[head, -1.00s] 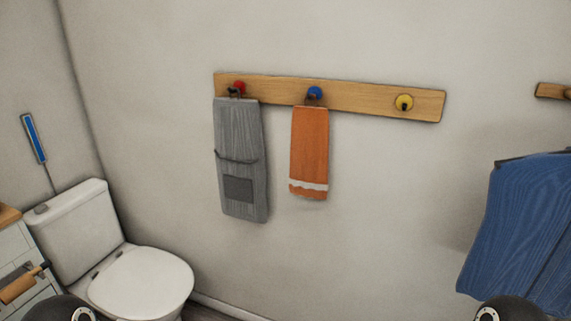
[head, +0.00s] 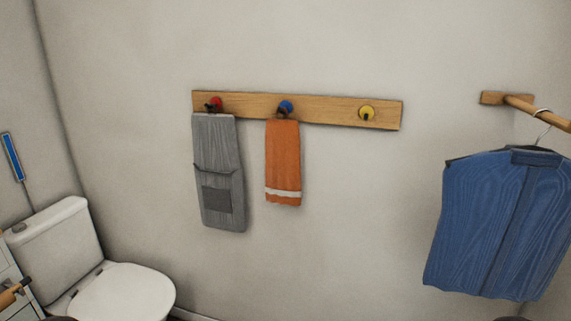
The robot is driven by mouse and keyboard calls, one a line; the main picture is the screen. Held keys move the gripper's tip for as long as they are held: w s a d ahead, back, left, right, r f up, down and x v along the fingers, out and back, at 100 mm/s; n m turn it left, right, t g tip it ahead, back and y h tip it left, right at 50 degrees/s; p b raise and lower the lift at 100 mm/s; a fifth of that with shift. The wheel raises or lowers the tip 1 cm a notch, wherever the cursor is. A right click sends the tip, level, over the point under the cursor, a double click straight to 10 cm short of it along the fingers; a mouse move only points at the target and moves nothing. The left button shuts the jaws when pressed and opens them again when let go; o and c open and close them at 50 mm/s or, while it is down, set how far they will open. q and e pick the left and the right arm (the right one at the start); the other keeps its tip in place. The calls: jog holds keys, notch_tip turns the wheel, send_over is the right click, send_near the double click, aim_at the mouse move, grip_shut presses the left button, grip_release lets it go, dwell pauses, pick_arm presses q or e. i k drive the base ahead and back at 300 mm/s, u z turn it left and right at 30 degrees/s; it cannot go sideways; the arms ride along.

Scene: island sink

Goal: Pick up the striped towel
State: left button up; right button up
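An orange towel (head: 283,157) with a white stripe near its lower hem hangs from the blue knob (head: 285,107) of a wooden wall rack (head: 325,109) in the head view. It hangs straight down, flat near the wall, with nothing touching its lower end. Neither of my grippers shows in this view, so whether they are open or shut is hidden.
A grey apron-like cloth (head: 217,165) hangs left of the towel from the red knob. The yellow knob (head: 367,113) is bare. A blue garment (head: 495,220) hangs on a rod (head: 540,113) at right. A toilet (head: 120,290) stands at lower left.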

aim_at(283, 184)
jog(key=i, duration=0.85)
jog(key=u, duration=0.15)
jog(key=k, duration=0.2)
jog(key=z, duration=0.1)
